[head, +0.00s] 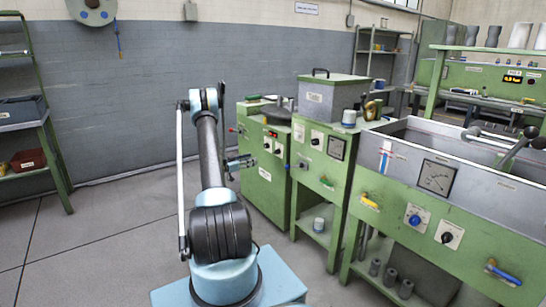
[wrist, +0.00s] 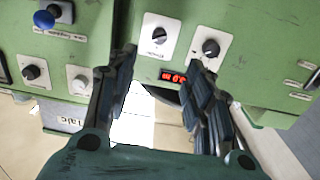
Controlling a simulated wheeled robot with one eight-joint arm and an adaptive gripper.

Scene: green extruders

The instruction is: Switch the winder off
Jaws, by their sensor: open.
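The left green cabinet (head: 262,180) carries two dark rotary knobs on pale plates and a small red display (head: 270,133) on its front. In the wrist view, one knob on a white plate (wrist: 158,35) and a black knob (wrist: 210,47) sit above a lit red display (wrist: 173,77), whose digits look upside down. My gripper (head: 240,163) is in front of this cabinet. In the wrist view my gripper (wrist: 160,65) has its fingers spread, empty, with the display between them. The fingertips hide part of the panel below the knobs. I cannot tell which label names the winder.
A middle green cabinet (head: 320,178) and a grey trough (head: 470,165) stand to the right. The floor (head: 110,245) at left is clear, with a shelf (head: 45,160) beyond.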

